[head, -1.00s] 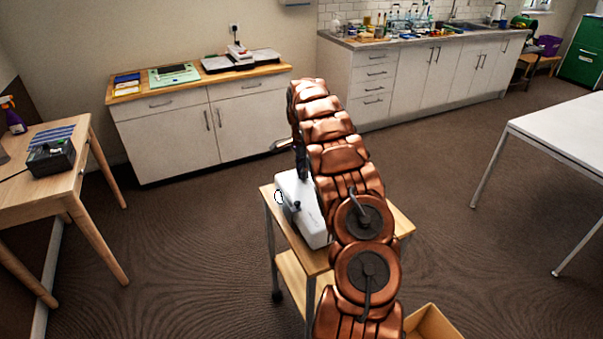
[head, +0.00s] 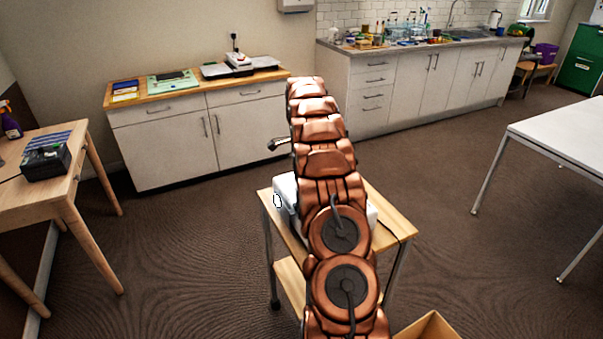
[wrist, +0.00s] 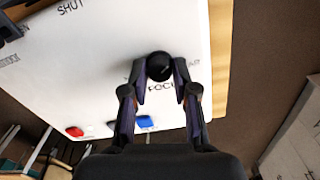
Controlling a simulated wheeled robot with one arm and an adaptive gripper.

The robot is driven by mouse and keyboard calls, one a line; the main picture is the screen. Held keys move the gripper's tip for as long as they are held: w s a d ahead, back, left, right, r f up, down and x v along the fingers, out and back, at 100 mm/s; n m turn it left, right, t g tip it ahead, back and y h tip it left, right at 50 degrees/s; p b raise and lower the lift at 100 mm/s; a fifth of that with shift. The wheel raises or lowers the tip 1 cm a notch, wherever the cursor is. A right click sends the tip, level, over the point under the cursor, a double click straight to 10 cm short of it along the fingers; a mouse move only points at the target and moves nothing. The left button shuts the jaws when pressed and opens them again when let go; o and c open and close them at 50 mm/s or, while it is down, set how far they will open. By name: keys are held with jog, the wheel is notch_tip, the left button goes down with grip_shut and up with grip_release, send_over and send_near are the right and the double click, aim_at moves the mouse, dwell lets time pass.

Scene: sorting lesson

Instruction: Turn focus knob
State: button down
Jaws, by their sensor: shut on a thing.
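The black focus knob (wrist: 160,66) is on the white face of a device (wrist: 90,60) in the wrist view. A partly covered label starting "FOC" is printed just below the knob. My gripper (wrist: 160,70) has its two fingers closed in on the knob, one on each side. In the head view, the white device (head: 284,190) stands on a small wooden cart (head: 398,222). My copper-coloured arm hides most of the device there, and the knob and fingertips are hidden too.
A red button (wrist: 74,131) and a blue button (wrist: 145,122) sit on the same face. A wooden table (head: 75,185) is at left, a white table (head: 565,140) at right. An open box (head: 430,328) is on the floor near the cart. Floor around the cart is mostly clear.

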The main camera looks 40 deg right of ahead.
jog(key=shift+w, duration=0.15)
jog(key=c, duration=0.9)
grip_release()
jog(key=shift+r, duration=3.7)
